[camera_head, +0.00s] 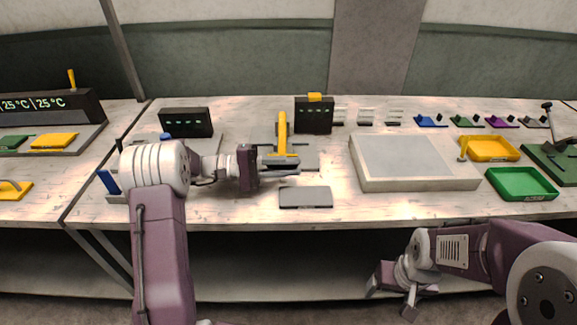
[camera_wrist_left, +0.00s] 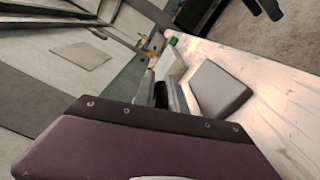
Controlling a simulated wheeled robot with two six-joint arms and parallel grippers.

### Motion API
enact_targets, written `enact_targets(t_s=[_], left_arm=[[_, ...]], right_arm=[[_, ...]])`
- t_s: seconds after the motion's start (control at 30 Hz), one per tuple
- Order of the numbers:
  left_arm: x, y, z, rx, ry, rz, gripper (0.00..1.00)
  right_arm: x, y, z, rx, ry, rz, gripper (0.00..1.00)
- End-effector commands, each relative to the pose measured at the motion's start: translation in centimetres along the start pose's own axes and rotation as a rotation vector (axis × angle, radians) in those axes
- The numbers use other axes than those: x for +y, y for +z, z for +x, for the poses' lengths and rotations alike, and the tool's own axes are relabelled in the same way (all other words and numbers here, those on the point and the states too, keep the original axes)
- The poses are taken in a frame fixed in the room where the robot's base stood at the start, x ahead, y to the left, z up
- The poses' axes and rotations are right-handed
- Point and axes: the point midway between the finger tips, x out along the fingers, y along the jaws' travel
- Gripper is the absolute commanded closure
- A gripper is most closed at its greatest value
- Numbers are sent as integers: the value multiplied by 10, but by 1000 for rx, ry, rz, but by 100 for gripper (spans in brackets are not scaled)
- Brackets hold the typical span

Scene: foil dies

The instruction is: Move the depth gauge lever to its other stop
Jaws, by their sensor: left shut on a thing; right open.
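A yellow upright part (camera_head: 282,128) stands on a grey base (camera_head: 309,160) in front of a black display box (camera_head: 313,117) with a yellow top piece. I cannot tell for sure which part is the depth gauge lever. My left gripper (camera_head: 292,166) is at the foot of the yellow upright, overlapping it in the head view. In the left wrist view, its fingers (camera_wrist_left: 160,97) are shut on a small dark thing, mostly hidden. My right gripper (camera_head: 391,289) is open and empty, below the table's front edge.
A grey slab (camera_head: 305,197) lies just in front of my left gripper. A large pale block (camera_head: 412,184) stands to the right, then yellow (camera_head: 488,158) and green (camera_head: 520,195) trays. Another display box (camera_head: 186,122) stands behind my left arm.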

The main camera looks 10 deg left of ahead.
Motion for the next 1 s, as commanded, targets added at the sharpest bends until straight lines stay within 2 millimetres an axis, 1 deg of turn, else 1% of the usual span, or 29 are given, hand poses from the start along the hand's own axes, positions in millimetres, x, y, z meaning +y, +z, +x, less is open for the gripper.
enact_targets(t_s=[0.03,0.5,0.53,0.57,0.6,1.0], left_arm=[[-5,-2,0,2,-2,-6,100],[-11,-3,1,2,-10,-17,100],[-11,-3,1,2,-10,-17,76],[-11,-3,1,2,-9,-17,67],[-10,-3,1,2,-8,-15,66],[-6,-2,0,2,-4,-7,66]], right_arm=[[0,0,3,0,0,0,24],[0,0,4,0,0,0,24],[0,0,4,0,0,0,24],[0,0,4,0,0,0,24],[0,0,4,0,0,0,24],[0,0,4,0,0,0,24]])
